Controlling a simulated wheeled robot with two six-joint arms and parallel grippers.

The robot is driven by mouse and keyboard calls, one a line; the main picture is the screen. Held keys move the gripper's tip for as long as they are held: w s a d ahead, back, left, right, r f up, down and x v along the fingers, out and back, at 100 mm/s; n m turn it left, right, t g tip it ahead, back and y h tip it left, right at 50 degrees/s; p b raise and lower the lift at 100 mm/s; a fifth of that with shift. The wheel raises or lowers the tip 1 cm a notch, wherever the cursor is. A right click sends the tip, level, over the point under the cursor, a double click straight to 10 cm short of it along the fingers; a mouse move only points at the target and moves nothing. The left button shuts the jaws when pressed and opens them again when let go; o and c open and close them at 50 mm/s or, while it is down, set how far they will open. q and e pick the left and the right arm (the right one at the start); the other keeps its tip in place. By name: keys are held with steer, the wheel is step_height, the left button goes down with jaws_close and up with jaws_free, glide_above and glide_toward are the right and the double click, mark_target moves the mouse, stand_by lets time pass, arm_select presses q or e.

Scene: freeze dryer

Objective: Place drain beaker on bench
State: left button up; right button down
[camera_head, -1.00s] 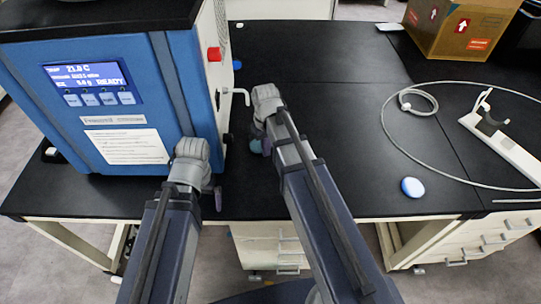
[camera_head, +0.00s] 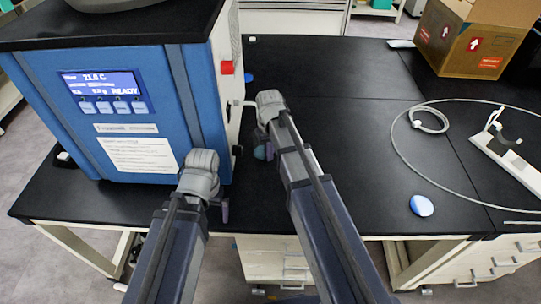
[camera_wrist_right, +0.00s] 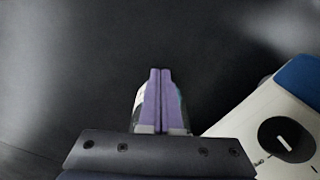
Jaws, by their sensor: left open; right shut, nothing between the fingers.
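The blue freeze dryer (camera_head: 180,108) stands on the black bench (camera_head: 340,110) at the left, with a pale spout (camera_head: 244,104) on its right side. My right gripper (camera_head: 262,150) is low over the bench, just right of the dryer's side. In the right wrist view its purple fingers (camera_wrist_right: 160,100) are shut together with nothing between them. Pale and teal edges show just behind the fingers; I cannot tell if they belong to the drain beaker. No beaker is clearly visible. My left gripper (camera_head: 224,209) is at the dryer's front right corner; its fingers are mostly hidden.
A red knob (camera_head: 227,68) sits on the dryer's side, and a black dial (camera_wrist_right: 286,139) shows in the wrist view. A blue round object (camera_head: 421,205), coiled tubing (camera_head: 430,118), a white stand (camera_head: 508,152) and a cardboard box (camera_head: 470,40) are on the right. The bench middle is clear.

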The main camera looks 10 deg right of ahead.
steer(key=shift+s+d, duration=0.1)
steer(key=shift+s, duration=0.45)
arm_select(q)
steer(key=shift+s+d+r+p, duration=0.2)
steer(key=shift+d+r+p, duration=0.1)
steer(key=shift+r+p, duration=0.05)
arm_select(e)
steer(key=s, duration=0.3)
steer(key=shift+s+d+r, duration=0.1)
steer(key=shift+d+r, duration=0.2)
steer(key=shift+d, duration=0.05)
arm_select(q)
step_height(320, 180, up, 9)
steer(key=p, duration=0.9)
steer(key=shift+r, duration=0.2)
arm_select(e)
step_height(320, 180, up, 10)
steer(key=shift+w+f, duration=0.2)
steer(key=shift+f, duration=0.05)
